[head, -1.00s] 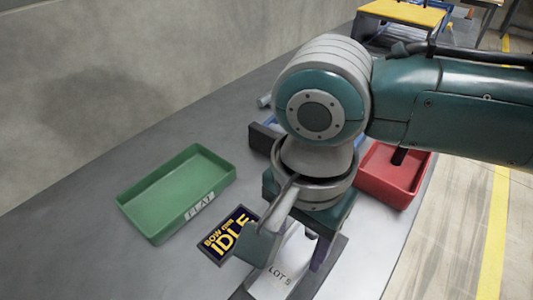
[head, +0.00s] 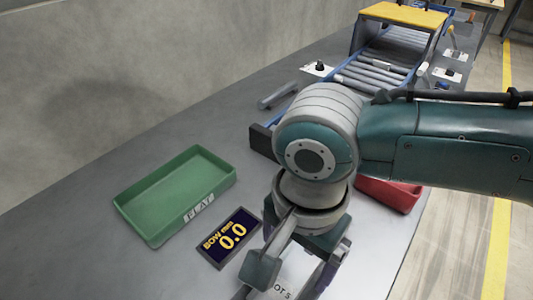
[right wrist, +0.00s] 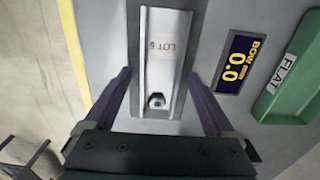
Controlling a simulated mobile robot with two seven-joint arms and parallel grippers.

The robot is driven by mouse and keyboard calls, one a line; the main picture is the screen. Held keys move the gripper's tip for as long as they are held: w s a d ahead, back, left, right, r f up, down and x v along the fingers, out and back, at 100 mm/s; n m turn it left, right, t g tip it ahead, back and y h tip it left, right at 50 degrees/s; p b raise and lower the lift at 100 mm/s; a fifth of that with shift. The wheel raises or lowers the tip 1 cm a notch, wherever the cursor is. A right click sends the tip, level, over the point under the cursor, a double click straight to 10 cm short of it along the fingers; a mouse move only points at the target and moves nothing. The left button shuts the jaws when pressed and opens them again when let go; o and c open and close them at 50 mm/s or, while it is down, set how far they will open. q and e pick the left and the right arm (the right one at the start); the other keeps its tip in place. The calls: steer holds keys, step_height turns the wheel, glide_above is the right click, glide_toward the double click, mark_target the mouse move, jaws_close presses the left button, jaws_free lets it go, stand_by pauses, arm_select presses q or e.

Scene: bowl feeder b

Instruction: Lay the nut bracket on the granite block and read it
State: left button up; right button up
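The nut bracket (right wrist: 160,75) is a pale metal strip marked LOT 5, with a nut at its near end in the right wrist view. It lies flat along a dark grey block (right wrist: 133,45), which looks like the granite block. In the head view my arm hides most of the bracket (head: 290,272). My right gripper (right wrist: 161,83) is open, its purple fingers spread on either side of the bracket with gaps to it. A dark display (head: 228,237) beside the block reads BOW mm 0.0. My left gripper is not in view.
A green tray (head: 152,232) labelled FLAT, empty, stands left of the display. A red tray (head: 400,198) is partly behind my right arm. A roller conveyor (head: 372,75) with a yellow top is at the back. The table between wall and green tray is clear.

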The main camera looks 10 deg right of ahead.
mark_target(295, 270)
steer(key=shift+r, duration=0.3)
step_height(295, 270, up, 12)
steer(key=p, duration=0.3)
steer(key=s+a+f+n+t+y, duration=0.1)
steer(key=s+a+n+y, duration=0.2)
steer(key=s+a+n, duration=0.25)
steer(key=s+d+n+t+h, duration=0.1)
steer(key=s+d+n, duration=0.2)
steer(key=d, duration=0.4)
steer(key=s+d+n+t+h, duration=0.1)
steer(key=s+d+n, duration=0.2)
steer(key=d, duration=0.5)
steer(key=shift+s+f+n+t+h, duration=0.2)
steer(key=shift+s+n+t+h, duration=0.15)
steer(key=shift+n+h, duration=0.1)
